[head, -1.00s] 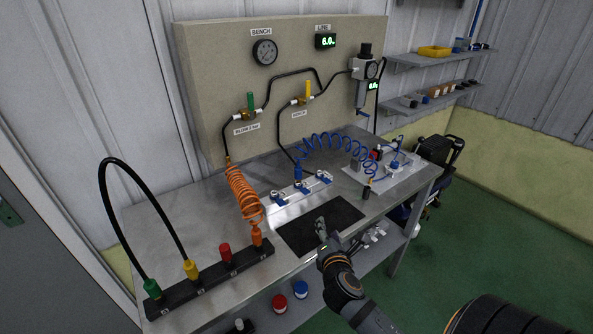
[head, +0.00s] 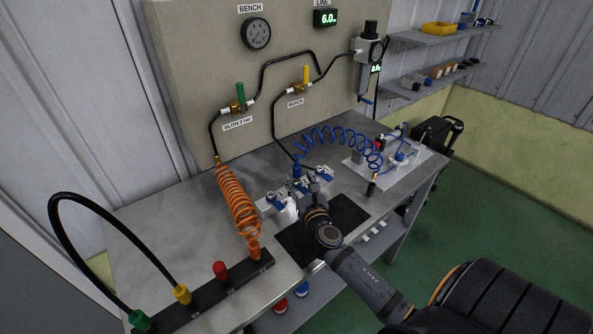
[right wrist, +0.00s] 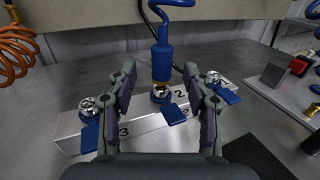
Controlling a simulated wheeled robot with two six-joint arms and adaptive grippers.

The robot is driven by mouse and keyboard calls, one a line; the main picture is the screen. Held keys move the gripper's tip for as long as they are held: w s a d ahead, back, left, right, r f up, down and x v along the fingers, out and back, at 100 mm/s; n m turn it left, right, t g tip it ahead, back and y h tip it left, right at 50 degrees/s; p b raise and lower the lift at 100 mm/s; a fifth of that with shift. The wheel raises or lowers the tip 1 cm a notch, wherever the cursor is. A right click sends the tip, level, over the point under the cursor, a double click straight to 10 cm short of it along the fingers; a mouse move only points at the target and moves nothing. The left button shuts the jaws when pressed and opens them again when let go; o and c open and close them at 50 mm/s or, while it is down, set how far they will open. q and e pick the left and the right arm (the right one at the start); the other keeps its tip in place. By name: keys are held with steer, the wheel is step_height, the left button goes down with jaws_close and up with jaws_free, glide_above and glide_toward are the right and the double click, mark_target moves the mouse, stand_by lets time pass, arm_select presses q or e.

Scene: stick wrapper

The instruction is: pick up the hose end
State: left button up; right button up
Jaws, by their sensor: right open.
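The blue hose end (right wrist: 162,62) hangs from the blue coiled hose (head: 338,139) and sits upright at the middle brass fitting (right wrist: 161,92) of the silver block (right wrist: 145,128), near the number 2. It also shows in the head view as a small blue piece (head: 296,171). My right gripper (head: 303,190) is over the front of the block. In the right wrist view its two fingers (right wrist: 162,78) stand apart to the left and right of the hose end, with visible gaps on both sides. My left gripper is not in view.
The orange coiled hose (head: 238,205) stands left of the block, near the black rail (head: 215,297) with coloured plugs. A black mat (head: 345,215) lies in front of the block. A white board (head: 420,158) with small parts lies to the right.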

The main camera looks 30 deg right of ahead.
mark_target(298, 171)
steer(key=shift+w+d+r+p, duration=0.2)
steer(key=shift+w+r, duration=0.05)
steer(key=shift+w, duration=0.2)
steer(key=shift+w+d+r+p, duration=0.15)
steer(key=shift+w+r+p, duration=0.1)
steer(key=shift+w, duration=0.15)
steer(key=x, duration=0.2)
steer(key=shift+w+d+f, duration=0.15)
steer(key=shift+w, duration=0.15)
steer(key=shift+w+d+f, duration=0.1)
steer(key=shift+w, duration=0.2)
steer(key=shift+s, duration=0.15)
steer(key=shift+c, duration=0.7)
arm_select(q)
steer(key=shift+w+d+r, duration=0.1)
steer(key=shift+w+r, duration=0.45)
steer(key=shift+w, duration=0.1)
arm_select(e)
jaws_close()
